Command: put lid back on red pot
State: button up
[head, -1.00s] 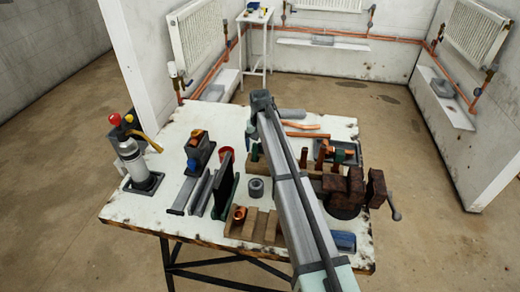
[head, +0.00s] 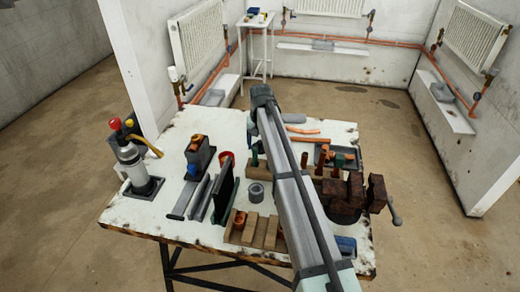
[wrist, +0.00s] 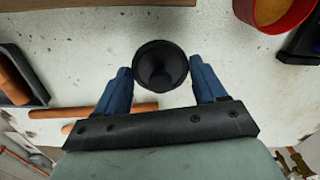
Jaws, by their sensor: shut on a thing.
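The red pot (head: 227,156) stands on the bench behind a dark upright plate, which partly covers it in the head view. In the wrist view the red pot (wrist: 285,27) shows at the upper right, cut by the frame edge, with its top open and tan inside. A round black lid (wrist: 161,64) sits between the blue fingers of my gripper (wrist: 161,75), which is shut on it. The lid is off the pot, apart from it to the left in the wrist view. In the head view my arm hides the fingers and the lid.
The bench (head: 180,150) is crowded. Wooden blocks (head: 262,232), a grey ring (head: 256,192), a rusty vise (head: 345,192) and a gas torch (head: 131,160) stand on it. Orange pipes (wrist: 130,110) and a dark tray (wrist: 38,88) lie near my gripper. Bare bench surrounds the lid.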

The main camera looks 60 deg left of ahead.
jog(key=r, duration=0.6)
jog(key=shift+s+a, duration=0.15)
jog(key=shift+s, duration=0.25)
jog(key=s+a+r, duration=0.2)
jog(key=s, duration=1)
jog(key=shift+s, duration=0.15)
jog(key=shift+a+f, duration=0.1)
jog(key=shift+f, duration=0.15)
jog(key=shift+f, duration=2.95)
jog(key=shift+f, duration=0.15)
